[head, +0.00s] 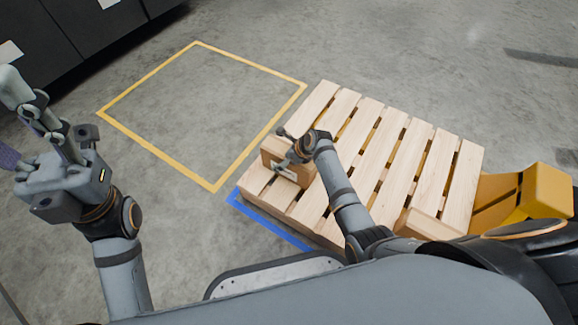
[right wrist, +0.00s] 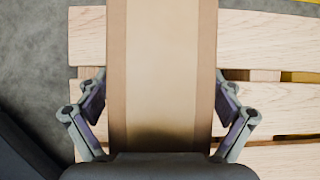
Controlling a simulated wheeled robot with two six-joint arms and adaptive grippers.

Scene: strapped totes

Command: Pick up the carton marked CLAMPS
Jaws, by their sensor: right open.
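A brown carton (head: 271,150) stands on the near left corner of the wooden pallet. No marking on it can be read, so I cannot tell whether it says CLAMPS. My right gripper (head: 284,149) is over the carton. In the right wrist view the carton (right wrist: 160,70), with a lighter tape band, fills the space between the spread fingers. A finger lies on each side, with a small gap visible. My left gripper (head: 62,168) is raised at the left, away from the pallet, and its opening is unclear.
A yellow outlined square (head: 152,71) on the floor is empty. A blue line (head: 268,222) runs along the pallet's near left side. A yellow object (head: 546,190) stands at the right. Dark cabinets (head: 95,28) are at the back left.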

